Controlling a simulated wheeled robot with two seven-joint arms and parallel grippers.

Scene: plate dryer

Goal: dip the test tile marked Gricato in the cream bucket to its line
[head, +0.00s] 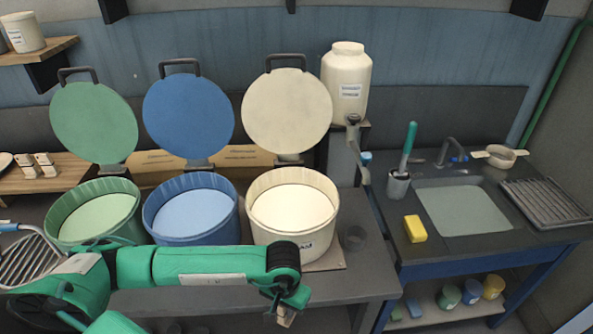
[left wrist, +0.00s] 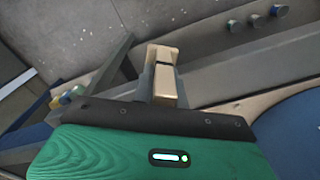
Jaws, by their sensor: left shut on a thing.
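The cream bucket (head: 259,214) stands open on the bench, its round lid raised behind it, with pale liquid inside. My left gripper (head: 281,305) is in front of this bucket, outside its rim. It is shut on a small beige tile (head: 286,319), which hangs below the fingers. In the left wrist view the tile (left wrist: 163,56) shows between the grey fingers (left wrist: 147,84). No name or line on it can be read. My right gripper is in neither view.
Blue (head: 187,235) and green (head: 130,227) buckets stand open to the left. Small pale pieces (head: 36,166) stand on a wooden shelf at far left. A sink (head: 462,210), yellow sponge (head: 415,229) and drying rack (head: 545,202) are at right.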

